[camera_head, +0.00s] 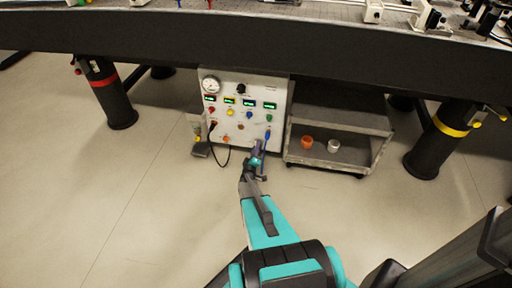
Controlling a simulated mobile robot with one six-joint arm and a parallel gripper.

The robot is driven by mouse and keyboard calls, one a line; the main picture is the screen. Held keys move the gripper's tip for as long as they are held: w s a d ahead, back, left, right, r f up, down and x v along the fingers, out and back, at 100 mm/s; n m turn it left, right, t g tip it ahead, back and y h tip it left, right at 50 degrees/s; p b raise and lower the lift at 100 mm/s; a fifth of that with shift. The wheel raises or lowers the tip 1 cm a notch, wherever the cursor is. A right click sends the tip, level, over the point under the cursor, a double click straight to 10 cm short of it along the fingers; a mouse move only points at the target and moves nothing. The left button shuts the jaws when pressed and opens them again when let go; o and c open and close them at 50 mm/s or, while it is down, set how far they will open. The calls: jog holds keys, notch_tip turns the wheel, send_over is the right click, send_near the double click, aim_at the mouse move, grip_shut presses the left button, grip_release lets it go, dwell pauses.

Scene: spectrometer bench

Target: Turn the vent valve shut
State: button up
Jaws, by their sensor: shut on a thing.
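A white control panel (243,85) stands on the floor under the bench, with a gauge, green displays and several coloured knobs. A blue handle (267,135) is at its lower right; labels are too small to read, so I cannot tell by name which fitting is the vent valve. My gripper (258,149) is at the panel's lower right, shut on what looks like this blue handle. The jaws partly hide the contact, and the handle's turn angle cannot be told.
A grey cart (335,135) stands close right of the panel, with an orange cup (307,142) and a white cup (334,146) on its lower shelf. A black cable (222,164) hangs at the panel's lower left. Bench legs flank both sides; the front floor is clear.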

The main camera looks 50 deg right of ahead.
jog(key=n+p, duration=0.1)
jog(key=n, duration=0.1)
jog(key=n+p, duration=0.1)
jog(key=n, duration=0.1)
jog(key=shift+s+d+n, duration=0.15)
jog(key=shift+s+n, duration=0.05)
jog(key=shift+n, duration=0.1)
dwell(0.4)
jog(key=o, duration=0.8)
jog(key=shift+o, duration=1.3)
jog(key=shift+w, duration=0.1)
